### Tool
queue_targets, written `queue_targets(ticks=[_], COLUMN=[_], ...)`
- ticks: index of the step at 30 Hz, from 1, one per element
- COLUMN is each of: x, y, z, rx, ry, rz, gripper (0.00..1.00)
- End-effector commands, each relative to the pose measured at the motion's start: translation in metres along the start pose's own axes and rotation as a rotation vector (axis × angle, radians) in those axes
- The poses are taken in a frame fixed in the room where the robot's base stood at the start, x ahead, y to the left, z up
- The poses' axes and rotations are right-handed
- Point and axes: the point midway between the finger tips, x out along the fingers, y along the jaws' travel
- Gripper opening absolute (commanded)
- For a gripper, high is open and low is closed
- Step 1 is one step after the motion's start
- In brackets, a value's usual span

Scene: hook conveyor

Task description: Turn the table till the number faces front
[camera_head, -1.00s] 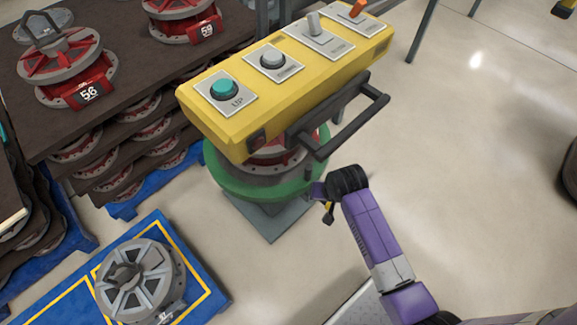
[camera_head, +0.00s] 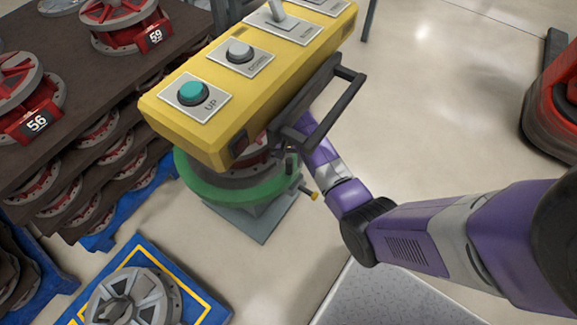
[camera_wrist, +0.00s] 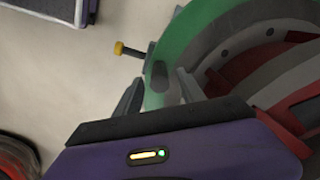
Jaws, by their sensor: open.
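The round green turntable (camera_head: 235,190) stands on a grey base under the yellow control box, with a red and grey flanged part (camera_head: 245,168) on it. No number shows on the part's visible side. My gripper (camera_head: 288,158) is at the turntable's right edge, partly hidden by the box's black handle. In the wrist view, my gripper (camera_wrist: 160,78) is open, its fingers on either side of the outer edge of the green turntable (camera_wrist: 183,50). I cannot tell whether they touch it. The red part (camera_wrist: 285,70) lies to the right, and a yellow-tipped knob (camera_wrist: 119,48) sticks out at the left.
The yellow control box (camera_head: 245,85), with a green UP button, overhangs the turntable. Its black handle (camera_head: 335,95) is close to my arm. Racks of red parts numbered 56 (camera_head: 30,120) and 59 (camera_head: 130,28) stand left. A blue pallet (camera_head: 150,255) lies front left.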

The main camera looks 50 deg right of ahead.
Motion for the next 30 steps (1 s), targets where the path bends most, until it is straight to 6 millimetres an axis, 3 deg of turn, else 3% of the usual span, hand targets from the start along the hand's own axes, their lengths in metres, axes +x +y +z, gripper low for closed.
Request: queue_targets(ticks=[7,18,19,26,30], x=[0.033,0.039,0.039,0.039,0.039], y=[0.0,-0.001,-0.001,0.0,0.0], z=[0.0,0.0,0.0,0.0,0.0], rx=[-0.001,-0.001,-0.001,-0.001,-0.001], ry=[-0.001,0.002,0.002,0.001,0.001], rz=[0.0,-0.001,-0.001,-0.001,-0.001], gripper=[0.47,0.47,0.45,0.0,0.0])
